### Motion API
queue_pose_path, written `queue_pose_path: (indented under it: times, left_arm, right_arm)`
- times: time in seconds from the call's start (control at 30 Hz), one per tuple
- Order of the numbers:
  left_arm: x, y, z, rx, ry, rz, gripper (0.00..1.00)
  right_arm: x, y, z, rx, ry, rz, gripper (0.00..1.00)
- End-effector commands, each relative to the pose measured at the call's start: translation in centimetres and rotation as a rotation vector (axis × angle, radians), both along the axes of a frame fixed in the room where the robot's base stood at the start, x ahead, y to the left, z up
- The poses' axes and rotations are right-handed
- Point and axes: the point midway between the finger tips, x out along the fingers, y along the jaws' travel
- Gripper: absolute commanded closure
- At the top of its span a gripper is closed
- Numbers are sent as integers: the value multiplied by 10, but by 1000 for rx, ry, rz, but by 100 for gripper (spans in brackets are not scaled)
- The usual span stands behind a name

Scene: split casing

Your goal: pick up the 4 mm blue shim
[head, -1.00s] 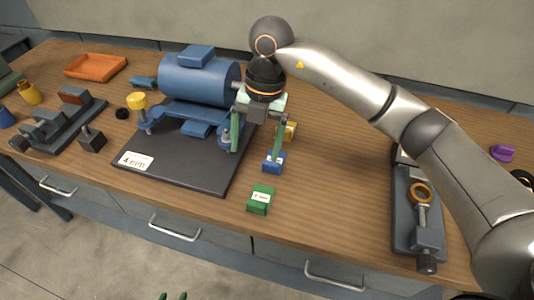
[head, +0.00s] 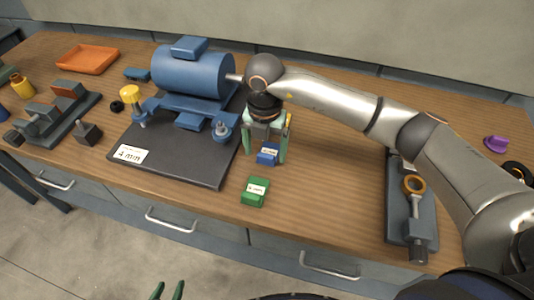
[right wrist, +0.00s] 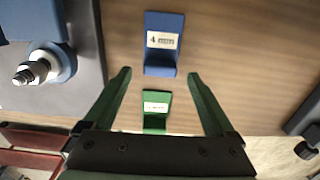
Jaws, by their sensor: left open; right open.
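The blue shim (head: 268,154) stands on the wooden bench, right of the black baseplate. In the right wrist view the blue shim (right wrist: 164,62) shows a white "4 mm" label and lies just beyond the fingertips. My right gripper (head: 265,158) is open, pointing down, with its green fingers on either side of the blue shim; I cannot tell whether they touch it. The right wrist view shows the open right gripper (right wrist: 158,75) with nothing held. My left gripper (head: 168,291) is open and empty at the bottom edge, in front of the bench.
A green shim (head: 255,192) stands nearer the bench front and also shows between the fingers in the wrist view (right wrist: 155,121).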

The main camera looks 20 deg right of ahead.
Motion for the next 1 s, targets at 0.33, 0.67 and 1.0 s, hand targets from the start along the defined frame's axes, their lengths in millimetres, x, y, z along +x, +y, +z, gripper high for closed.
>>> queue_pose_path:
  times: [0.33, 0.67, 1.0]
  left_arm:
    - [0, 0, 2, 0, 1, 0, 50]
    - [0, 0, 2, 0, 1, 0, 50]
    - [-1, 0, 2, 0, 1, 0, 50]
  right_arm:
    - [0, 0, -23, 1, -1, 1, 10]
    - [0, 0, -23, 1, -1, 1, 36]
    - [0, 0, -23, 2, -1, 1, 74]
